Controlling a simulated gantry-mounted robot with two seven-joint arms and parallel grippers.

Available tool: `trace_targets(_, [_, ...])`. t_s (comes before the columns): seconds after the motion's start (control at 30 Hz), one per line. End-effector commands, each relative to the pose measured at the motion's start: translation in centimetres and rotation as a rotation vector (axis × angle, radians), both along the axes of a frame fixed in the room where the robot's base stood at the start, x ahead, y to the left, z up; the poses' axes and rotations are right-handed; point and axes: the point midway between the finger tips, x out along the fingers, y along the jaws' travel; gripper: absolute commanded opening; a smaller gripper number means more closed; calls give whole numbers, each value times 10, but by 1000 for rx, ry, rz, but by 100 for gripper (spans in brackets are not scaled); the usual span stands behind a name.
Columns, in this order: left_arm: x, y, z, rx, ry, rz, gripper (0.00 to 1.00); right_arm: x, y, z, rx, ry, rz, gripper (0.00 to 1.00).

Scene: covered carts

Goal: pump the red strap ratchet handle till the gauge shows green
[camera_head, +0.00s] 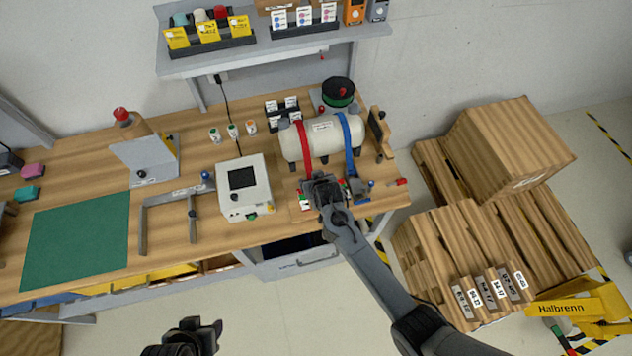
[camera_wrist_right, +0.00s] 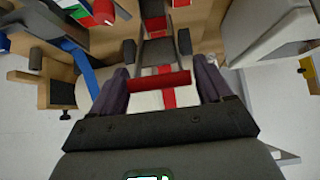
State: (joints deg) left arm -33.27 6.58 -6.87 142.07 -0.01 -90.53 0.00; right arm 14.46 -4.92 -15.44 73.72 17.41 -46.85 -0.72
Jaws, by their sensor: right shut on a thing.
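A white tank (camera_head: 324,139) lies on the bench under a red strap (camera_head: 303,141) and a blue strap (camera_head: 348,140). My right gripper (camera_head: 321,187) is at the front of the red strap and covers most of its ratchet. In the right wrist view a red handle bar (camera_wrist_right: 160,82) lies between the two dark fingers, which are shut on it. A small red, white and green piece (camera_head: 304,202) shows beside the gripper; I cannot read any gauge pointer. My left gripper (camera_head: 208,333) is at the bottom, away from the bench; its jaw gap is unclear.
The blue strap's ratchet (camera_head: 360,186) is just right of my right gripper. A white box with a dark screen (camera_head: 244,190) stands to the left. A grey bracket (camera_head: 166,197) and green mat (camera_head: 78,240) lie farther left. Wooden crates (camera_head: 510,145) stand right of the bench.

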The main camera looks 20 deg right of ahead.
Motion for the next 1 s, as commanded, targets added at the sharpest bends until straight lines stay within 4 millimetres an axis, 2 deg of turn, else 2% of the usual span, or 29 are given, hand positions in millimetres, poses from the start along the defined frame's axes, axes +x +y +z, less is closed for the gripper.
trace_targets(0.03, [0, 1, 0, 2, 0, -2, 48, 4, 0, 5, 1, -13, -1, 24])
trace_targets(0.27, [0, 2, 0, 9, 0, -6, 48, 4, 0, 6, 2, -15, -1, 24])
trace_targets(0.3, [0, 3, 0, 11, 0, -7, 48, 4, 0, 6, 2, -15, -1, 85])
trace_targets(0.4, [0, 3, 0, 11, -1, -7, 48, 3, 0, 5, 2, -13, -1, 100])
trace_targets(0.77, [0, 1, 1, 7, -1, -4, 48, -1, 0, 6, 1, -6, 0, 100])
trace_targets(1.0, [0, -1, 2, -3, -2, 1, 48, -19, 0, 24, 2, -7, 1, 100])
